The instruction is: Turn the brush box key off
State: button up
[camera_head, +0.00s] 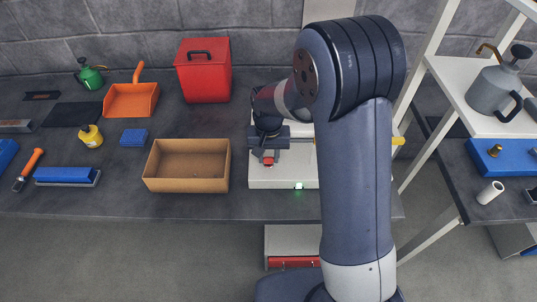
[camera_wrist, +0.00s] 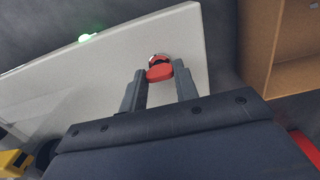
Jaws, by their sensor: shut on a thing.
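The brush box (camera_head: 283,180) is a white box standing on the dark bench, partly hidden behind my arm. Its green light (camera_head: 298,186) glows on the front and also shows in the wrist view (camera_wrist: 88,37). The red key (camera_wrist: 159,73) sits on the box face near one end, in a round dark-and-silver mount. My gripper (camera_wrist: 161,68) has one finger on each side of the key and is shut on it. In the head view, my gripper (camera_head: 268,155) is at the left part of the box, with a bit of the red key showing.
An open cardboard box (camera_head: 187,186) stands just left of the brush box. A red lidded bin (camera_head: 204,80) is behind it. An orange dustpan (camera_head: 131,101), a blue sponge (camera_head: 134,137) and a yellow pot (camera_head: 91,139) lie further left. White shelving (camera_head: 480,70) rises at the right.

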jog(key=c, duration=0.3)
jog(key=shift+m, duration=0.3)
jog(key=m+b, duration=0.1)
jog(key=m, duration=0.2)
jog(key=shift+f+b, duration=0.1)
jog(key=shift+b, duration=0.25)
jog(key=m+b, duration=0.1)
jog(key=m, duration=0.4)
jog(key=m+b, duration=0.1)
jog(key=m, duration=0.3)
jog(key=shift+m, duration=0.3)
jog(key=shift+m+b, duration=0.35)
jog(key=shift+m, duration=1.95)
